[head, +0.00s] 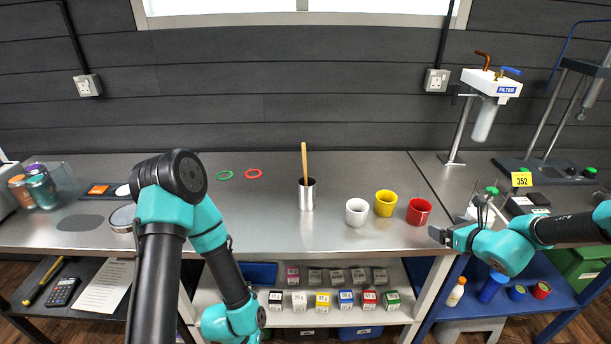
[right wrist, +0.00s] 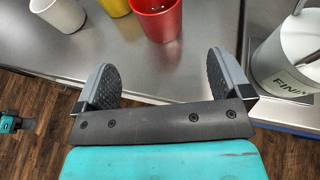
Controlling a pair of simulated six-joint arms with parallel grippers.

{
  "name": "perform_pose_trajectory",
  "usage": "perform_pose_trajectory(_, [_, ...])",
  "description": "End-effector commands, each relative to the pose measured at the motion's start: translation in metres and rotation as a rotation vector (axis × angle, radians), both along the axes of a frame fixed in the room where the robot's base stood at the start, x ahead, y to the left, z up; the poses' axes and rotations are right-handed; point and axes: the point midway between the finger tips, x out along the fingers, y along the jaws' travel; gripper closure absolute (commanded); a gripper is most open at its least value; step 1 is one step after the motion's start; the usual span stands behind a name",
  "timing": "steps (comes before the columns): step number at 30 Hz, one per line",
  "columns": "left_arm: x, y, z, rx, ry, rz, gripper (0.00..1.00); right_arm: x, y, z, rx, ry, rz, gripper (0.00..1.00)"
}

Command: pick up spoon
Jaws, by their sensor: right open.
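A wooden spoon handle (head: 304,161) stands upright out of a metal cup (head: 307,195) near the middle of the steel counter. The spoon's lower end is hidden inside the cup. My right gripper (head: 437,234) is open and empty at the counter's front right, well to the right of the spoon. In the right wrist view its two fingers (right wrist: 160,76) are spread apart, with nothing between them. My left arm reaches in at the left of the head view, and its gripper does not show.
White (head: 356,211), yellow (head: 384,203) and red (head: 419,211) cups stand between the metal cup and my right gripper. A filter stand (head: 461,130) is at the back right. Green (head: 225,175) and red (head: 253,173) rings lie left of the spoon. The counter in front of the metal cup is clear.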

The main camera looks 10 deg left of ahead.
Motion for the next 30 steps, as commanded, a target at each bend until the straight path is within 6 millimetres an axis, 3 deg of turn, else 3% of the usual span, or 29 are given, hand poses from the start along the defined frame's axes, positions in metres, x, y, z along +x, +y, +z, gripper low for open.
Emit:
perform_pose_trajectory(2, [0.000, 0.000, 0.000, 0.000, 0.000, 0.000, 0.98, 0.000, 0.000, 0.000, 0.000, 0.000, 0.000, 0.04])
perform_pose_trajectory(15, [0.000, 0.000, 0.000, 0.000, 0.000, 0.000, 0.56, 0.000, 0.000, 0.000, 0.000, 0.000, 0.000, 0.04])
perform_pose_trajectory(24, [0.002, 0.000, 0.000, 0.000, 0.002, -0.002, 0.56, -0.003, -0.001, -0.004, -0.016, 0.007, 0.007, 0.04])
perform_pose_trajectory(30, [0.018, -0.002, 0.001, -0.004, 0.022, -0.018, 0.56, -0.031, -0.014, -0.043, -0.170, 0.072, 0.086, 0.04])
